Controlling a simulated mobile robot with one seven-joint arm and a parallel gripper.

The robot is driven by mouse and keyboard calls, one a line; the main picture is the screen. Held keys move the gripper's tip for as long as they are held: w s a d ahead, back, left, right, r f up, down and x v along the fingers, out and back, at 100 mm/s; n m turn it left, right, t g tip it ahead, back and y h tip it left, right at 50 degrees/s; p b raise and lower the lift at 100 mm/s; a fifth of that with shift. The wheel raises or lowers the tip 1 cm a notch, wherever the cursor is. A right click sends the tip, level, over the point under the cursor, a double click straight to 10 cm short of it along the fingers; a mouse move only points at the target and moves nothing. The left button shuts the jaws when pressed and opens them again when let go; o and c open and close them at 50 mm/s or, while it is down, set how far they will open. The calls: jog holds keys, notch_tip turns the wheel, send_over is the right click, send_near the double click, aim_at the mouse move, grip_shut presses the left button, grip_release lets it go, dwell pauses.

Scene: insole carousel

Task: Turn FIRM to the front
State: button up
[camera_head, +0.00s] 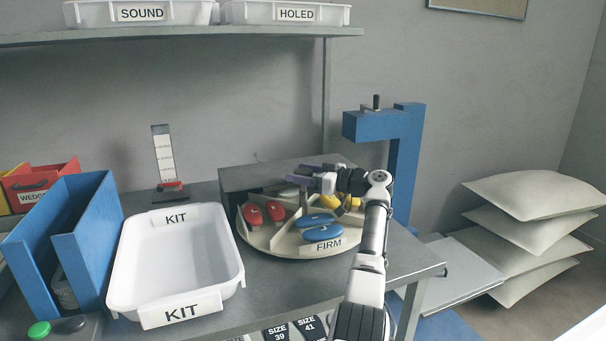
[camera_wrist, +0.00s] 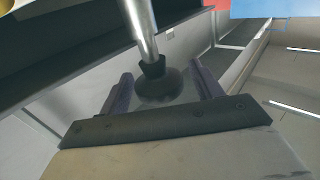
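The round cream carousel (camera_head: 268,240) sits on the grey bench, with upright dividers between its compartments. Its FIRM label (camera_head: 328,245) is on the near rim, right of the carousel's middle. Blue insoles (camera_head: 322,232) lie behind that label. Red insoles (camera_head: 254,215) are in the compartment to the left, and yellow ones (camera_head: 331,201) are farther back at the right, partly hidden by my arm. My gripper (camera_head: 308,174) is over the far part of the carousel. In the wrist view its fingers (camera_wrist: 163,88) are apart, with a metal post and dark knob (camera_wrist: 158,84) between them; contact is unclear.
A white KIT tray (camera_head: 226,291) stands left of the carousel. A dark box (camera_head: 240,180) is close behind it. A blue stand (camera_head: 404,160) rises at the back right. Blue dividers (camera_head: 88,230) stand at the left, and a shelf (camera_head: 180,37) hangs above.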

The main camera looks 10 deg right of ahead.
jog(key=shift+d, duration=0.15)
jog(key=b+v, duration=0.1)
jog(key=v, duration=1.2)
jog(key=shift+s+d, duration=0.2)
jog(key=shift+s, duration=0.05)
